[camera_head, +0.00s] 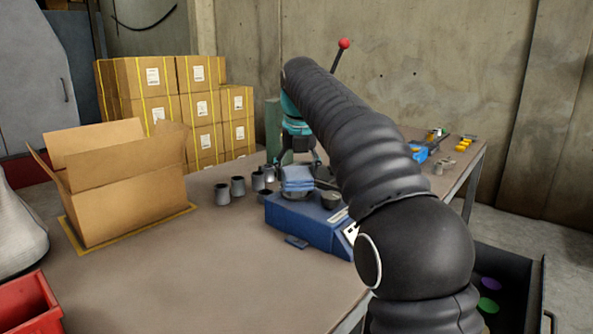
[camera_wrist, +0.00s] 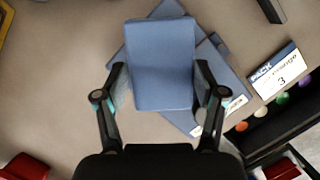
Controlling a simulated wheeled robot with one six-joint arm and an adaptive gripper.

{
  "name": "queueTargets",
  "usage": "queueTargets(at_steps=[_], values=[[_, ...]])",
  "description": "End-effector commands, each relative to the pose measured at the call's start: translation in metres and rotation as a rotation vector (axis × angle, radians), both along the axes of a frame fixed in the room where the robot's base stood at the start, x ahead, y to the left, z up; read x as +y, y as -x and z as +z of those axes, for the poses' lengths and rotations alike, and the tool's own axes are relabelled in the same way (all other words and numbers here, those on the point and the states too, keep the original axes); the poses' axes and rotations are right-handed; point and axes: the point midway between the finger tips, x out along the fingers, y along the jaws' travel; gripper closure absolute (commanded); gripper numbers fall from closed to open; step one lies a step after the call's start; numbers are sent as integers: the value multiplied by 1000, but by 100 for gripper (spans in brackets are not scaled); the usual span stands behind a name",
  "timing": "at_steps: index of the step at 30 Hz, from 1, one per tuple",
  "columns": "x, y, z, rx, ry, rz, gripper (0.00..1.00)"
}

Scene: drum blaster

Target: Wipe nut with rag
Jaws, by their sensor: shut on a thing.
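My gripper (camera_head: 298,162) is shut on a folded blue rag (camera_head: 298,179), over the blue block-like fixture (camera_head: 300,222) on the table. In the wrist view the rag (camera_wrist: 160,65) spans the space between the two fingers of my gripper (camera_wrist: 159,78). A grey round metal piece (camera_head: 330,200), perhaps a nut, sits on the fixture, just right of the rag. Something grey shows under the rag, but the rag hides most of it. I cannot tell whether the rag touches it.
Several grey metal cups (camera_head: 238,186) stand left of the fixture. An open cardboard box (camera_head: 128,190) is on the left of the table (camera_head: 190,285). A red bin (camera_head: 30,303) is at the front left. A dark drawer (camera_head: 505,285) with coloured discs is at the right. The front of the table is clear.

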Motion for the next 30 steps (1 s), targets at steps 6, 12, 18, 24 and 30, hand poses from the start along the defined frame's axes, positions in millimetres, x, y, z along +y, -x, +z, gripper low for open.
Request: queueTargets(at_steps=[6, 12, 18, 24, 30], values=[[0, 0, -4, -1, 0, 0, 58], [0, -2, -5, -1, 0, 0, 58], [2, -13, -5, 0, 0, 0, 58], [3, -21, -5, 0, 0, 0, 58], [3, -22, -5, 0, 0, 0, 58]])
